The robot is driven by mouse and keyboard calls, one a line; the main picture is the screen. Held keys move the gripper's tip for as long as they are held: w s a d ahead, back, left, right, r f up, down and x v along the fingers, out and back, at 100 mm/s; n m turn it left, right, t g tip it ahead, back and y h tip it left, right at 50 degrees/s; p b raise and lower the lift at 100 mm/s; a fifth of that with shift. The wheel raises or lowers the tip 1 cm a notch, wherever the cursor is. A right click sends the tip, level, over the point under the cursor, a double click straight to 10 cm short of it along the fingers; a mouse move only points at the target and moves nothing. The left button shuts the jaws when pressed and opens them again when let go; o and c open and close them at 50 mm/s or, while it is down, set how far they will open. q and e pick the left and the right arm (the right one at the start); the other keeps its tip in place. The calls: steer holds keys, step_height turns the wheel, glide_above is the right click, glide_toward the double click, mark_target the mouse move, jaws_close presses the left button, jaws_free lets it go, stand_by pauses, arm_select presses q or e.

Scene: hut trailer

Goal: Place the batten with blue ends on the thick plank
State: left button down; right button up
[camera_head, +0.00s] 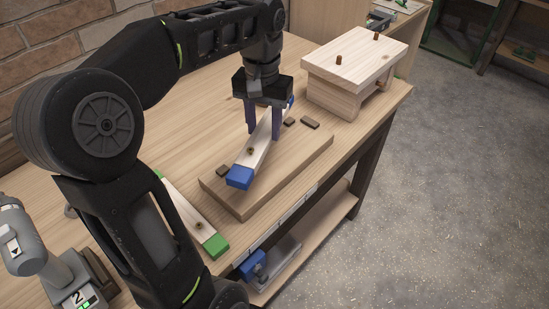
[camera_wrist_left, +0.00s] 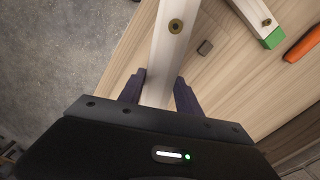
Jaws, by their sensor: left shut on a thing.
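The batten with blue ends (camera_head: 256,152) is pale wood with a dark round fitting near its near end. It lies over the thick plank (camera_head: 283,172), crossing it at an angle; I cannot tell whether it touches the plank. My left gripper (camera_head: 264,133) points down, with its fingers on either side of the batten, shut on it. The batten (camera_wrist_left: 171,55) also runs up between my left fingers (camera_wrist_left: 160,92) in the left wrist view. Its far blue end is partly hidden behind the gripper. My right gripper is not in view.
A batten with green ends (camera_head: 196,219) lies left of the plank. Small dark blocks (camera_head: 310,122) lie on the plank. A pale wooden stand with pegs (camera_head: 352,62) is behind at right. A grey drill (camera_head: 35,240) stands at left. An orange object (camera_wrist_left: 303,44) shows in the wrist view.

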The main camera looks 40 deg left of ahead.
arm_select(q)
glide_above(265, 167)
steer(key=shift+d+f, duration=0.1)
steer(key=shift+f, duration=3.05)
steer(key=shift+f+p, duration=0.4)
steer(key=shift+f, duration=1.5)
steer(key=shift+f, duration=0.1)
steer(key=c, duration=0.8)
jaws_free()
steer(key=shift+c, duration=0.2)
step_height(265, 167, up, 12)
steer(key=shift+r, duration=0.15)
